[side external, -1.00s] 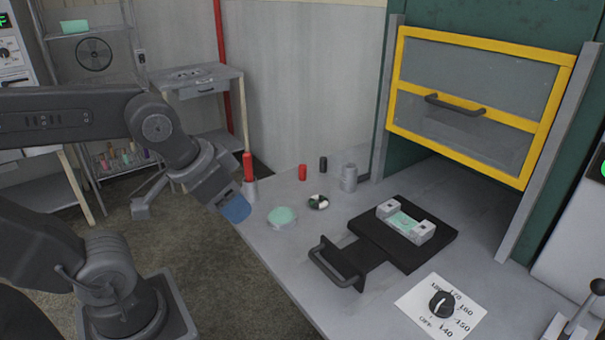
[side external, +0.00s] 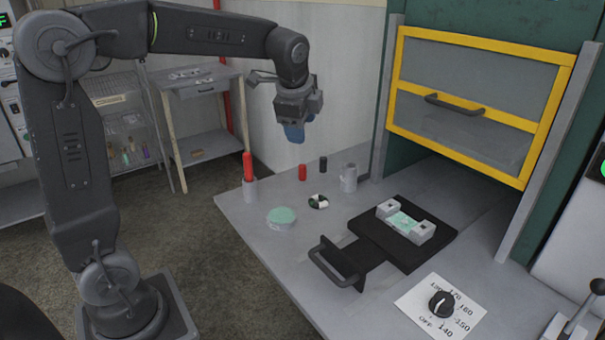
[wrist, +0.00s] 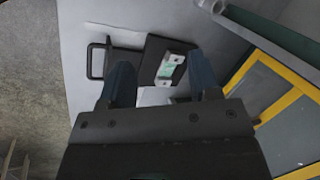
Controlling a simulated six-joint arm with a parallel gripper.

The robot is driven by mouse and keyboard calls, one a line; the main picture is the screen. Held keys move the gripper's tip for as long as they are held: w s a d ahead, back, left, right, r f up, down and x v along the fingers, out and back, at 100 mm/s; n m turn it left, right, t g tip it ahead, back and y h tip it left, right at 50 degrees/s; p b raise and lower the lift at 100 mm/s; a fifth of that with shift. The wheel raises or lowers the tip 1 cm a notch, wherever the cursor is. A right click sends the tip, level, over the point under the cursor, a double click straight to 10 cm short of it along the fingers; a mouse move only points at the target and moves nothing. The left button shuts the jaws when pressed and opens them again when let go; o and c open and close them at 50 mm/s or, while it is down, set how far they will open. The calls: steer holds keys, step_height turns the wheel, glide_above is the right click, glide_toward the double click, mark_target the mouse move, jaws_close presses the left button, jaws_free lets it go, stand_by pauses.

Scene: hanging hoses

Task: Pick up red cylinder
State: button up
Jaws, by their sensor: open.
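A short red cylinder (side external: 302,172) stands upright on the grey bench, towards its back. A taller red cylinder (side external: 248,166) stands in a grey holder at the bench's left edge. My gripper (side external: 294,134) points down, high above the back of the bench, and appears above the short red cylinder in the side view; the exact gap is unclear. In the wrist view its two blue fingers (wrist: 162,75) are spread apart with nothing between them. Neither red cylinder shows in the wrist view.
A black cylinder (side external: 323,164) and a grey cup (side external: 349,178) stand near the short red cylinder. A black-and-white round piece (side external: 318,202) and a pale green dish (side external: 281,218) lie in front. A black handled plate (side external: 384,257) lies right, before the yellow-framed door (side external: 476,111).

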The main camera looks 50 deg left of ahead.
steer(key=w+a+f+m+g+y, duration=0.1)
steer(key=w+a+f+m, duration=0.4)
steer(key=w+a, duration=0.35)
steer(key=m+g, duration=0.1)
steer(key=m, duration=0.4)
glide_toward(303, 166)
steer(key=shift+y, duration=0.4)
steer(key=x, duration=0.9)
steer(key=shift+d+f, duration=0.2)
steer(key=shift+f, duration=0.15)
steer(key=shift+c, duration=0.5)
steer(key=c, duration=0.9)
